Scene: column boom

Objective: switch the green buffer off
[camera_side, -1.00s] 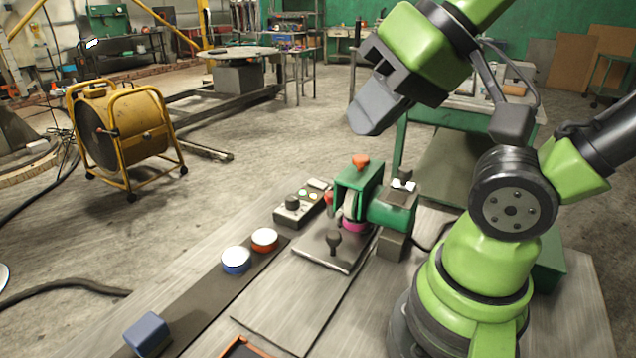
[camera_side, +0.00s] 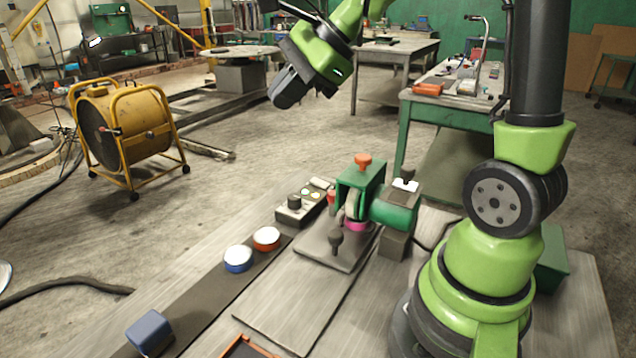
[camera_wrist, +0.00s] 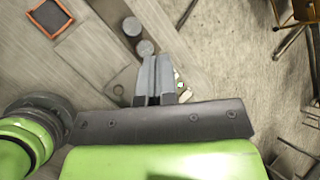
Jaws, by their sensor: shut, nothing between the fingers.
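The green buffer (camera_side: 392,214) stands on the bench in the side view, with an orange knob on top and a pink part low at its wheel. On its motor housing sits a small switch (camera_side: 405,183) with a black lever on a white plate; its position is too small to tell. My gripper (camera_side: 283,92) is shut and empty, high above the bench, up and left of the buffer and well apart from it. In the wrist view my gripper (camera_wrist: 155,62) has its fingers together. I cannot make out the buffer there.
A control box (camera_side: 303,203) with a black knob and lit buttons stands left of the buffer. A red-rimmed disc (camera_side: 266,238), a blue-rimmed disc (camera_side: 237,259) and a blue block (camera_side: 149,333) lie on a dark strip. An orange-edged tray (camera_wrist: 50,18) shows in the wrist view.

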